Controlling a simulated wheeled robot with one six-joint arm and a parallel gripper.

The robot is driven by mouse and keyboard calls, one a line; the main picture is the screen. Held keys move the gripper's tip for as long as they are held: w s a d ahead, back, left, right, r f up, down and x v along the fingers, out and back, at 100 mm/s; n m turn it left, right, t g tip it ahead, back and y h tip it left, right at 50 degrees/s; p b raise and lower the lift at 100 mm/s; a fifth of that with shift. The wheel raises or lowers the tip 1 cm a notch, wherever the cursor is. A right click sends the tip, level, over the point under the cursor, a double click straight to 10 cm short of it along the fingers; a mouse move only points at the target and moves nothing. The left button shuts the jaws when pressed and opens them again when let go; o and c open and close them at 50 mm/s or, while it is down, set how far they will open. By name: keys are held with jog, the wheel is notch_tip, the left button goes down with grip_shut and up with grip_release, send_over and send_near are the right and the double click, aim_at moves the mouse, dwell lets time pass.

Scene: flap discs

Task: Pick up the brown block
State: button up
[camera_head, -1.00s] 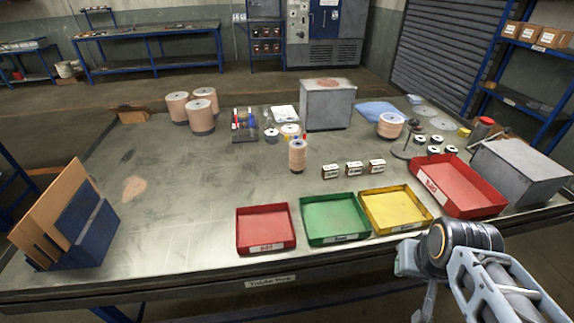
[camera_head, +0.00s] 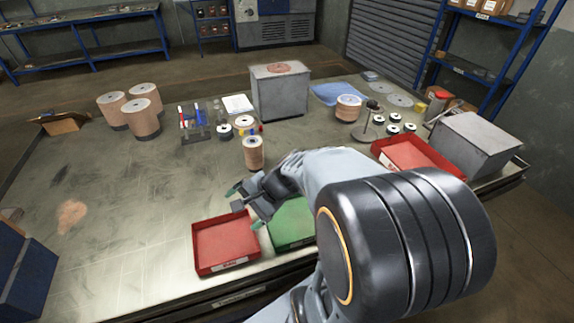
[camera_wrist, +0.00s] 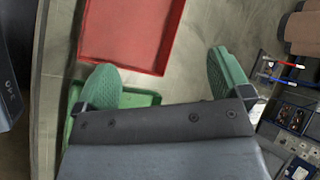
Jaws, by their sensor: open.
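A brown block (camera_head: 63,124) lies at the table's far left edge in the head view, with a darker strip on top. It is not seen in the wrist view. My gripper (camera_head: 245,207) hangs above the red and green trays at the front middle, well to the right of the block and nearer the front. Its green-padded fingers are spread with nothing between them, as the wrist view also shows (camera_wrist: 165,72).
The red tray (camera_head: 226,263) and green tray (camera_head: 290,222) lie below my gripper. Brown disc stacks (camera_head: 144,121) stand right of the block, a single stack (camera_head: 253,153) behind my gripper. A blue rack (camera_head: 25,262) stands front left. The table's left middle is mostly clear.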

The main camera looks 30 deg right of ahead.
jog(key=w+d+f+m+t+h, duration=0.1)
jog(key=d+f+m+t+h, duration=0.1)
jog(key=d+m, duration=0.5)
jog(key=w+d+f+m+t+h, duration=0.2)
jog(key=d+m+t+h, duration=0.1)
jog(key=d+m, duration=0.5)
jog(key=w+d+f+m+t+h+p, duration=0.1)
jog(key=d+f+m+t+h, duration=0.1)
jog(key=d+m, duration=0.6)
jog(key=shift+w+m+t+h, duration=0.15)
jog(key=shift+m+t+h, duration=0.15)
jog(key=shift+t+h, duration=0.35)
jog(key=shift+m, duration=0.3)
jog(key=x, duration=0.4)
jog(key=d+p+x, duration=0.1)
jog(key=x, duration=0.2)
jog(key=shift+p+x, duration=0.4)
jog(key=shift+x, duration=2.8)
jog(key=shift+c, duration=0.4)
jog(key=c, duration=0.9)
